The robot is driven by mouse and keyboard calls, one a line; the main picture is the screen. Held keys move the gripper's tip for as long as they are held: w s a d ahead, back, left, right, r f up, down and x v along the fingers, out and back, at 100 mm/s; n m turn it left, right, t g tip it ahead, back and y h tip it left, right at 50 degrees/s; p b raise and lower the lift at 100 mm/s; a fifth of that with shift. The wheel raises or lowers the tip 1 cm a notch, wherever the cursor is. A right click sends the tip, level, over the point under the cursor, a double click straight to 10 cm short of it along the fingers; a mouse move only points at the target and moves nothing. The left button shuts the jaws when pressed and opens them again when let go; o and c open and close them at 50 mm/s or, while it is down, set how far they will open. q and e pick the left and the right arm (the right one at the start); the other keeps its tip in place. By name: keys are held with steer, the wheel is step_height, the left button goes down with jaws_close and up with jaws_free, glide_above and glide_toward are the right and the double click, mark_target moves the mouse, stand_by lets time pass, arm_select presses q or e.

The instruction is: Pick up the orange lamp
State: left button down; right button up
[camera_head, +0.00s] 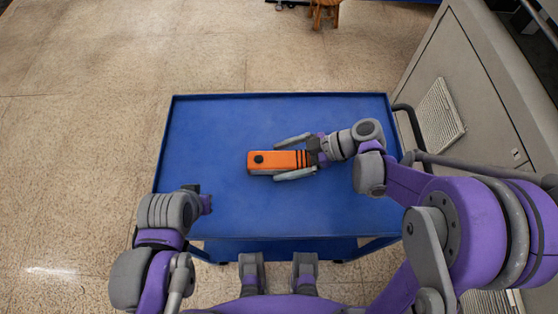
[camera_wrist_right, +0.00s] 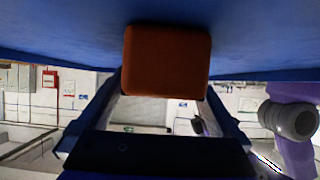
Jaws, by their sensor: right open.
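The orange lamp (camera_head: 262,161) is a box-like body with black bands and a dark round spot, lying on the blue cart top (camera_head: 230,120). In the right wrist view its orange end (camera_wrist_right: 167,60) sits against the blue surface. My right gripper (camera_head: 278,160) comes in from the right and is open. Its two grey fingers lie on either side of the lamp's banded right part, with a visible gap on the far side. My left gripper (camera_head: 205,203) is over the cart's left front, away from the lamp; its fingers are hidden.
The cart has a low raised rim (camera_head: 280,95). The rest of its top is clear. A grey cabinet (camera_head: 455,90) stands close on the right. A wooden stool (camera_head: 326,12) is on the floor at the back.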

steer(key=shift+x, duration=0.8)
jaws_close()
